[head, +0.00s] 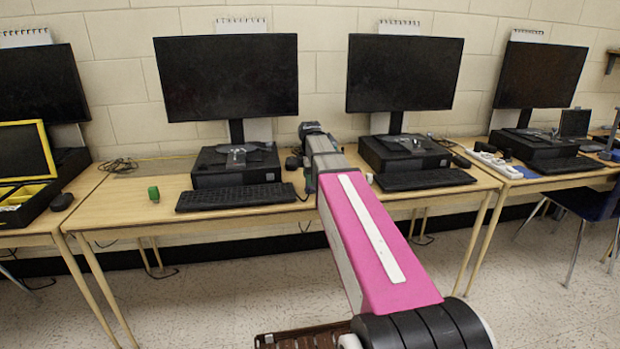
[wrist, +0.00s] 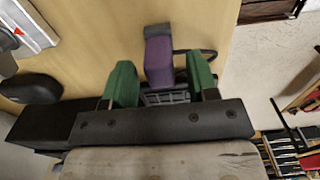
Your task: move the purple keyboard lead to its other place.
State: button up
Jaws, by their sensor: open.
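The purple keyboard lead (wrist: 160,62) shows in the wrist view as a purple plug body with a dark end and a dark cable curving off to the right. It is over the wooden desk, near its edge. My gripper (wrist: 161,72) is open, with one green finger on each side of the purple plug. Gaps show between the plug and both fingers, so it is not gripped. In the head view my gripper is at the end of the pink arm, over the desk between two computers. The lead cannot be made out there.
In the wrist view a black mouse (wrist: 32,88) lies left of my gripper, and the desk edge (wrist: 232,35) drops to floor at right. In the head view a green block (head: 153,193) stands left of a keyboard (head: 236,197). A second keyboard (head: 426,180) is right of my arm.

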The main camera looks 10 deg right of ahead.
jog(key=c, duration=0.7)
jog(key=shift+c, duration=0.2)
jog(key=shift+r, duration=0.1)
jog(key=shift+r, duration=2.2)
jog(key=shift+r, duration=0.15)
jog(key=shift+r, duration=1.35)
